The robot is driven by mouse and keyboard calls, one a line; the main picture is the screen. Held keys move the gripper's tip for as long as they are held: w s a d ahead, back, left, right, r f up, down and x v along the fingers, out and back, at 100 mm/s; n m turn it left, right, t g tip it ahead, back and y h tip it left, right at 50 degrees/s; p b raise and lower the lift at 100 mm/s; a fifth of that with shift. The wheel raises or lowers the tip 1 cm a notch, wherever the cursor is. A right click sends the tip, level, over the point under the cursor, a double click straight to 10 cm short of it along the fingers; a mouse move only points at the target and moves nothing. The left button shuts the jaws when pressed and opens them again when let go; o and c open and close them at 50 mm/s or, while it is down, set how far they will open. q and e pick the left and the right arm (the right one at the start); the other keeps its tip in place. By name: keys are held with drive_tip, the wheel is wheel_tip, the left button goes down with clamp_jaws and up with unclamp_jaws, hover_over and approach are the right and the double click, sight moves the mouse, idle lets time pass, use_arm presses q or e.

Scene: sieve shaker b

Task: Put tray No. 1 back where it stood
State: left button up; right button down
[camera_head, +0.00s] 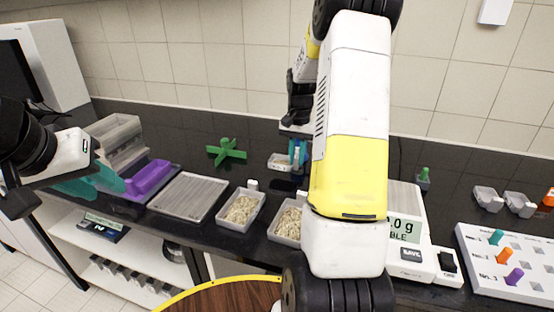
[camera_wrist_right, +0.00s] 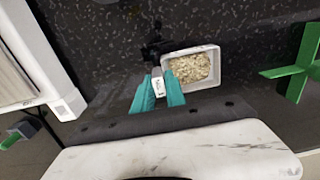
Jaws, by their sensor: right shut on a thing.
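My right gripper (camera_wrist_right: 160,92) has its teal fingers closed on the small label tab (camera_wrist_right: 158,82) of a white tray (camera_wrist_right: 193,70) filled with pale grains. The tab's writing is too small to read. In the head view this tray (camera_head: 280,162) is at the back of the counter, partly hidden by my right arm; the gripper's teal fingers (camera_head: 298,153) show beside it. I cannot tell whether the tray touches the counter. Two more grain trays stand at the front, the left one (camera_head: 241,210) and the right one (camera_head: 287,224). My left gripper (camera_head: 93,182) seems open and empty at the left.
A green cross-shaped piece (camera_head: 226,152) lies left of the held tray. A purple block (camera_head: 150,178) and a flat grey tray (camera_head: 188,196) are at left. A scale (camera_head: 405,232), small empty trays (camera_head: 488,198) and a peg board (camera_head: 520,270) are at right.

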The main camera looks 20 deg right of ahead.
sight(297, 167)
drive_tip(key=shift+f, duration=1.95)
drive_tip(key=shift+f, duration=0.15)
drive_tip(key=c, duration=1.4)
unclamp_jaws()
drive_tip(key=shift+o, duration=0.2)
wheel_tip(297, 167, up, 12)
drive_tip(key=shift+s+r, duration=0.1)
drive_tip(key=shift+r, duration=0.05)
drive_tip(key=s+a+r+n+t+y, duration=0.1)
drive_tip(key=s+a+r+n+t, duration=0.35)
drive_tip(key=s+a+r, duration=0.95)
drive_tip(key=s+a+f+n+t+y, duration=0.1)
drive_tip(key=s+a+f+n, duration=0.2)
drive_tip(key=s, duration=0.7)
drive_tip(key=shift+a+f, duration=0.2)
drive_tip(key=shift+a, duration=0.15)
